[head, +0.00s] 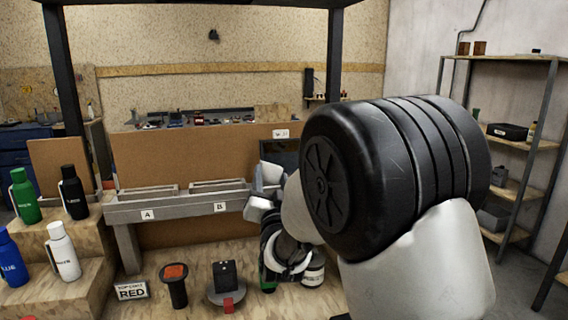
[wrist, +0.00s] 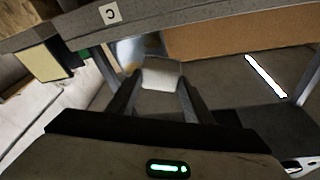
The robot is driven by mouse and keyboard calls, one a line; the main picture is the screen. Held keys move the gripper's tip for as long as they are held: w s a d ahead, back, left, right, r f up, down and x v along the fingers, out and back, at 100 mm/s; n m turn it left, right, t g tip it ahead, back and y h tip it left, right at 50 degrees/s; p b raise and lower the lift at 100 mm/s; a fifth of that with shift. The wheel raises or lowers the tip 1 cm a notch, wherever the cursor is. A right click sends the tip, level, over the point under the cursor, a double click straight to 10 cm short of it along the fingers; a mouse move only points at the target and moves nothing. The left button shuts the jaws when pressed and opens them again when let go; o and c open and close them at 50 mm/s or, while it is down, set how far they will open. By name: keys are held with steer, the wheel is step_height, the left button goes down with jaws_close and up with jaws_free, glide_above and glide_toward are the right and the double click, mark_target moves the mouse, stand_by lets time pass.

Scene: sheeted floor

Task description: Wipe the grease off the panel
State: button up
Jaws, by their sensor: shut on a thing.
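A dark panel (head: 283,153) stands upright on the grey rail, right of the slots marked A and B, partly hidden by my arm. My gripper (head: 266,182) is at its lower left. In the wrist view my gripper (wrist: 160,84) is shut on a pale pad (wrist: 161,75), which shows between the fingertips. A shiny greyish surface (wrist: 128,50) lies just beyond the pad, under the label C. I cannot tell whether the pad touches it.
The grey rail (head: 175,207) runs in front of brown boards. Green, black, blue and white bottles (head: 64,251) stand on wooden steps at left. A black cylinder (head: 174,287), a black block (head: 225,275) and a "RED" sign (head: 132,291) are on the wooden surface below.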

steer(key=shift+w+a+f+p, duration=0.15)
steer(key=shift+w+a+p, duration=0.1)
steer(key=shift+w, duration=0.65)
steer(key=shift+w+a+f+p, duration=0.2)
steer(key=shift+w+a+p, duration=0.1)
steer(key=shift+w, duration=0.65)
steer(key=shift+w+a+f+p, duration=0.15)
steer(key=shift+w+a+p, duration=0.1)
steer(key=shift+w, duration=0.65)
steer(key=shift+w+a+f+b, duration=0.15)
steer(key=shift+w+b, duration=0.15)
steer(key=shift+w, duration=0.2)
steer(key=shift+w+a+b, duration=0.1)
steer(key=shift+w+b, duration=0.15)
steer(key=shift+w, duration=0.2)
